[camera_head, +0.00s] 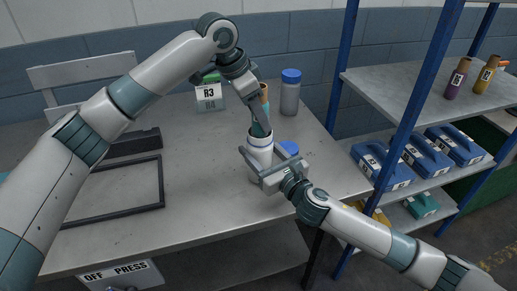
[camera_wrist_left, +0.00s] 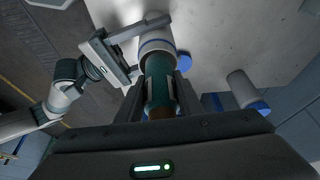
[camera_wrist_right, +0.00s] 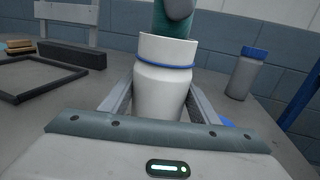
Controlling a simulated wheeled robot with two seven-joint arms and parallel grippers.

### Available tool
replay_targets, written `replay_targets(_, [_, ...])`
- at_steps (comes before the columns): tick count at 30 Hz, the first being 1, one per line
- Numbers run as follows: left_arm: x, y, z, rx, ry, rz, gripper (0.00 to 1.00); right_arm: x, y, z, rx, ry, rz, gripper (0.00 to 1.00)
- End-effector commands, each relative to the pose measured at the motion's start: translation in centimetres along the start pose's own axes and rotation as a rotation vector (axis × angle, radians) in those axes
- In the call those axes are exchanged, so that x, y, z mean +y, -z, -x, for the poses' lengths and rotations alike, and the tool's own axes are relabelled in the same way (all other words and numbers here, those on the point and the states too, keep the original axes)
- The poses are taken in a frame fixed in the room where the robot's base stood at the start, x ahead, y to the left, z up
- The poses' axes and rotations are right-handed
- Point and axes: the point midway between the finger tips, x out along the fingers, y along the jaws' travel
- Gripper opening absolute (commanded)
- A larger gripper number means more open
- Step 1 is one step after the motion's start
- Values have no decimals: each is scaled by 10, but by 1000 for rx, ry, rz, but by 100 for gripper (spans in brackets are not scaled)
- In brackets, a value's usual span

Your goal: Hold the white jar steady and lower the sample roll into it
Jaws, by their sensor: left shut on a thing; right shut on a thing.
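The white jar (camera_head: 259,150), with a blue ring below its rim, stands on the grey table without a lid. My right gripper (camera_head: 262,166) is shut around its body, one finger on each side in the right wrist view (camera_wrist_right: 160,92). My left gripper (camera_head: 262,112) is shut on the sample roll (camera_head: 259,129), a teal roll with an orange-brown core end. The roll is over the jar's mouth, its lower end at the rim. In the right wrist view the roll (camera_wrist_right: 172,24) meets the rim, which hides its bottom; I cannot tell how deep it reaches.
A blue lid (camera_head: 290,148) lies right of the jar. A closed jar with a blue cap (camera_head: 290,92) and an R3 sign (camera_head: 209,93) stand behind. A black frame (camera_head: 115,188) lies at left. A blue-posted shelf (camera_head: 415,85) rises at right.

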Motion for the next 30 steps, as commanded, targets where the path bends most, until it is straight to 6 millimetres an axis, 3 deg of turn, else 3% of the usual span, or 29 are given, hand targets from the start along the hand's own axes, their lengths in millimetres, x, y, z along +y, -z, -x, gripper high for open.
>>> replay_targets(15, [0, -4, -10, 0, 1, 0, 9, 0, 1, 0, 1, 0, 0, 32])
replay_targets(16, [0, -4, -10, 0, 1, 0, 40, 0, 1, 0, 1, 0, 0, 32])
replay_targets(18, [0, -4, -10, 0, 1, 0, 55, 0, 1, 0, 1, 0, 0, 32])
replay_targets(30, [0, -4, -7, 0, 1, 0, 55, 0, 1, 0, 1, 0, 0, 32])
